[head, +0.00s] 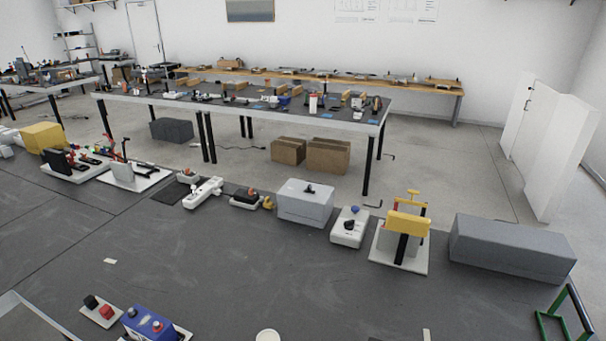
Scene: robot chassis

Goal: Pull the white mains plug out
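A long white block that looks like a power strip (203,193) lies on the dark tabletop, left of the middle in the head view. White shapes stand on it, but they are too small to tell whether one is the mains plug or whether it is seated. My gripper is not in view.
Left of the strip is a dark mat (170,194); right of it are a small device (244,199), a light grey box (305,203), a white switch unit (349,228), a yellow-topped fixture (407,224) and a long grey box (512,248). A blue box (149,324) stands in front. The mid-table is mostly clear.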

